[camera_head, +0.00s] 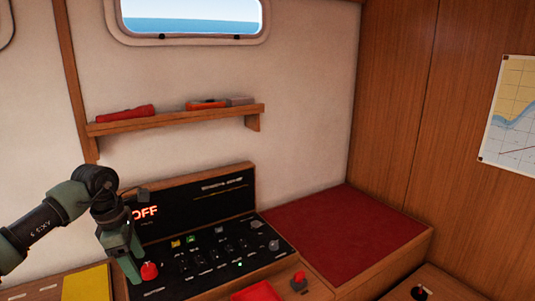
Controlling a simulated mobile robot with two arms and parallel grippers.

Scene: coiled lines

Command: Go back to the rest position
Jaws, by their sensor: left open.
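My left arm comes in from the left edge, and its green left gripper (133,272) points down at the left end of the black control panel (212,283). The gripper is open. A red knob (149,271) shows right beside its fingertips; I cannot tell whether they touch. The panel's raised back board (200,203) shows a lit red "OFF" readout (145,212), partly close behind my wrist. My right gripper is not in view.
A wooden shelf (180,119) with a red flashlight-like item (125,112) and an orange item (207,104) is on the wall. A yellow book or folder (86,284) lies at lower left. A red-topped bench (345,232) and a small red-topped lever (299,281) are at right.

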